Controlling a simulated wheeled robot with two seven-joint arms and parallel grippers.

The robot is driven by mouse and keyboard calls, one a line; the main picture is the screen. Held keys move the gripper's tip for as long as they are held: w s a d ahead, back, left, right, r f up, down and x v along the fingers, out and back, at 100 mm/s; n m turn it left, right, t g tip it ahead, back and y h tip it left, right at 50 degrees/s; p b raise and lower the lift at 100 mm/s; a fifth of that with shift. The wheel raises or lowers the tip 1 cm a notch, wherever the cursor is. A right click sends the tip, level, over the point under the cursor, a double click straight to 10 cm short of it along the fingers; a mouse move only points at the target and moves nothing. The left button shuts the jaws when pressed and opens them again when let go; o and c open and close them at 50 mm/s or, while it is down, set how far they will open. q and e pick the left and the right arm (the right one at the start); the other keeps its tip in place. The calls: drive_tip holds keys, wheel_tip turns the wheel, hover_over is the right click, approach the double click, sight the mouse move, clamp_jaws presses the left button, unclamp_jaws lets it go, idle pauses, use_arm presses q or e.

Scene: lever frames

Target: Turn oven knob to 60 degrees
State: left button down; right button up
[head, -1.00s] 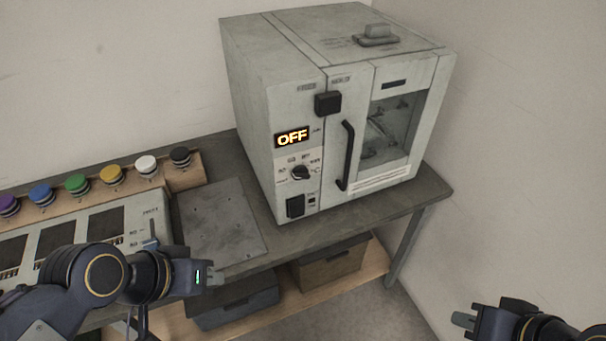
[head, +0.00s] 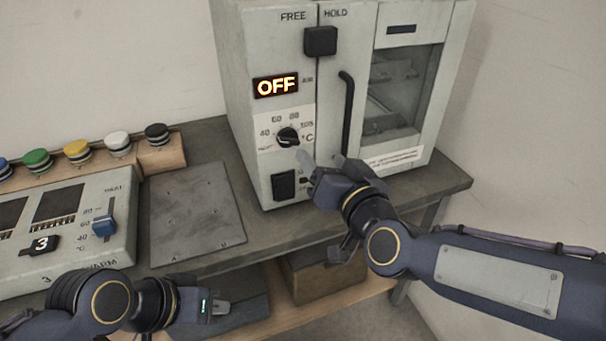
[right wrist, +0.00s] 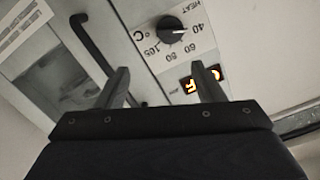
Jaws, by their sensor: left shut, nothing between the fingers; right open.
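The oven (head: 345,95) is a pale grey box on the bench, with a lit display (head: 276,86) reading OFF. Its black knob (head: 288,137) sits below the display on a dial marked 40, 60, 80 and 105. In the right wrist view the knob (right wrist: 172,29) has a white pointer near the HEAT and 40 end of the dial. My right gripper (head: 322,160) is open and empty, just right of and below the knob, not around it. In the right wrist view its fingers (right wrist: 163,85) are apart. My left gripper (head: 222,308) is shut and empty at the lower left, before the bench.
A black door handle (head: 346,115) stands right of the knob. A black switch (head: 284,185) is below the knob and a black block (head: 320,41) above. A grey plate (head: 195,213) and a control panel (head: 75,225) lie left on the bench. Coloured buttons (head: 77,150) line the back.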

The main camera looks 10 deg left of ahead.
sight(292, 141)
drive_tip(key=shift+t, duration=0.5)
drive_tip(key=w+a, duration=0.2)
drive_tip(key=w+a+f, duration=0.1)
drive_tip(key=w+a, duration=0.1)
drive_tip(key=a, duration=0.1)
drive_tip(key=w+a, duration=0.2)
drive_tip(key=shift+w+a+f, duration=0.25)
drive_tip(key=shift+w+f, duration=0.05)
drive_tip(key=shift+w, duration=0.1)
use_arm(q)
drive_tip(key=shift+w+d+f, duration=0.1)
drive_tip(key=shift+d+f, duration=0.1)
drive_tip(key=shift+f, duration=0.55)
use_arm(e)
drive_tip(key=c, duration=1)
use_arm(q)
drive_tip(key=shift+f, duration=0.15)
use_arm(e)
drive_tip(key=shift+m, duration=0.3)
